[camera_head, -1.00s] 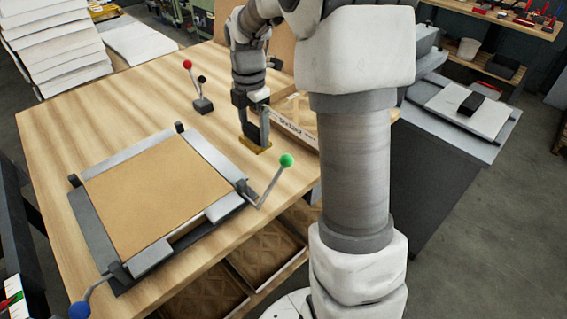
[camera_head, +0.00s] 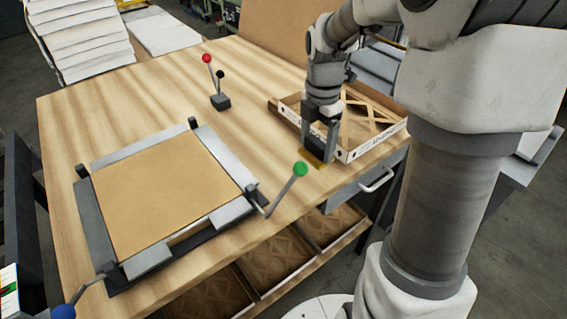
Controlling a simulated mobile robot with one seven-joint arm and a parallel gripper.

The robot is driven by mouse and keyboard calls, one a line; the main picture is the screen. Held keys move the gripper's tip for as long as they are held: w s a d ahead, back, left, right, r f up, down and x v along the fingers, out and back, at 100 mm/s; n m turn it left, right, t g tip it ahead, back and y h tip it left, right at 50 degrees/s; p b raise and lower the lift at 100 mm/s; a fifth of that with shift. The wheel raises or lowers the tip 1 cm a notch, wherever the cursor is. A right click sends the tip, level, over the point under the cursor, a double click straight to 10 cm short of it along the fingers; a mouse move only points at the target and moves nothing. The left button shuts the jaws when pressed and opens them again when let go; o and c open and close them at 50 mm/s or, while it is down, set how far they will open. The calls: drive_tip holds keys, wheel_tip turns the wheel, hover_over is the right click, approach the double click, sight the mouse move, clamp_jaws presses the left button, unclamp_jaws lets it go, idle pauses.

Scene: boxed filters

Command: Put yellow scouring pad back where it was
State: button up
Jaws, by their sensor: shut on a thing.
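The yellow scouring pad (camera_head: 314,161) is a small flat yellow piece at the tips of my gripper, low over or on the wooden table. My gripper (camera_head: 319,148) points down and is shut on it. The pad is beside the left side of a shallow tray with white edges, near the table's front right edge. The fingers hide part of the pad, and I cannot tell whether it touches the table.
The tray (camera_head: 347,156) holds brown pleated filters. A green-knobbed lever (camera_head: 300,169) stands close left of my gripper, on a clamping frame (camera_head: 223,208) with a brown board. A red-knobbed lever (camera_head: 220,102) stands farther back. Bare tabletop (camera_head: 262,125) lies between.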

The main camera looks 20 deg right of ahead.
drive_tip(key=w+a+f, duration=0.5)
drive_tip(key=w+a, duration=0.1)
drive_tip(key=w, duration=0.1)
drive_tip(key=shift+a+f, duration=0.5)
drive_tip(key=shift+f, duration=1.95)
drive_tip(key=shift+f, duration=0.2)
drive_tip(key=o, duration=1.1)
drive_tip(key=shift+o, duration=0.2)
drive_tip(key=shift+r, duration=0.1)
